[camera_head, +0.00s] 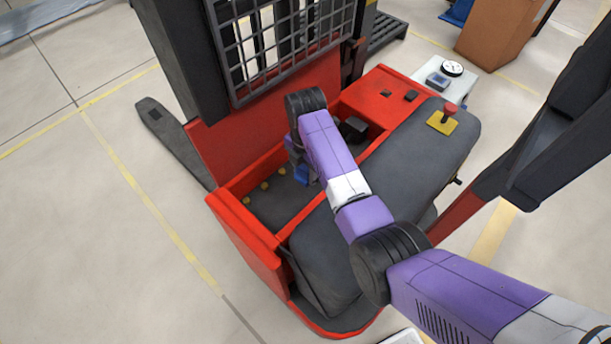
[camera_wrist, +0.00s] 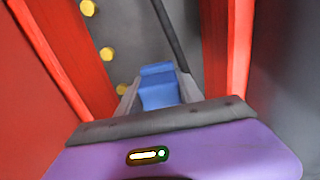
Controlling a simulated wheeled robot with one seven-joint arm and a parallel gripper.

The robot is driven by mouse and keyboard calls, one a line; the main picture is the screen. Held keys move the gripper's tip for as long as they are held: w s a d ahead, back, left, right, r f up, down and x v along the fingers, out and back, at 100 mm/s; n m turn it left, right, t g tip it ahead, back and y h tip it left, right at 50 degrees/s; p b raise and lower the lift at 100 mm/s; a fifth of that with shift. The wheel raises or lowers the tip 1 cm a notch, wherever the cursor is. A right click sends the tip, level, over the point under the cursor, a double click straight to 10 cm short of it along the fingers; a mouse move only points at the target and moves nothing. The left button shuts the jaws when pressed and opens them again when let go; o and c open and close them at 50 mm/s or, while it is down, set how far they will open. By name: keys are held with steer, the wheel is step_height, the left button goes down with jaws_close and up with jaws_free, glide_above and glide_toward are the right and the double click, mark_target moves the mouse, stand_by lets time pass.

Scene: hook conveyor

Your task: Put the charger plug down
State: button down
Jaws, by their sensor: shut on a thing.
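The charger plug looks like the blue block (camera_wrist: 158,90) between my gripper's grey fingers in the wrist view. My gripper (camera_wrist: 160,84) is shut on it. In the head view a bit of blue (camera_head: 301,176) shows below my wrist, inside the dark recess of the red forklift body. My wrist and forearm hide most of the gripper there. I cannot tell whether the plug touches the recess floor.
Red walls (camera_wrist: 222,60) stand close on both sides of my gripper. Several yellow round knobs (camera_head: 265,186) line the recess. A dark padded cover (camera_head: 335,245) lies in front. A black object (camera_head: 352,129) sits to the right. A red button (camera_head: 448,110) stands farther right.

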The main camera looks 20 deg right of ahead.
mark_target(305, 178)
steer(key=shift+f, duration=1.35)
steer(key=shift+f+b, duration=0.3)
steer(key=shift+f, duration=0.1)
steer(key=shift+f, duration=0.2)
steer(key=c, duration=0.8)
jaws_free()
steer(key=shift+o, duration=0.2)
steer(key=shift+r, duration=0.1)
step_height(305, 178, up, 13)
steer(key=shift+r, duration=0.1)
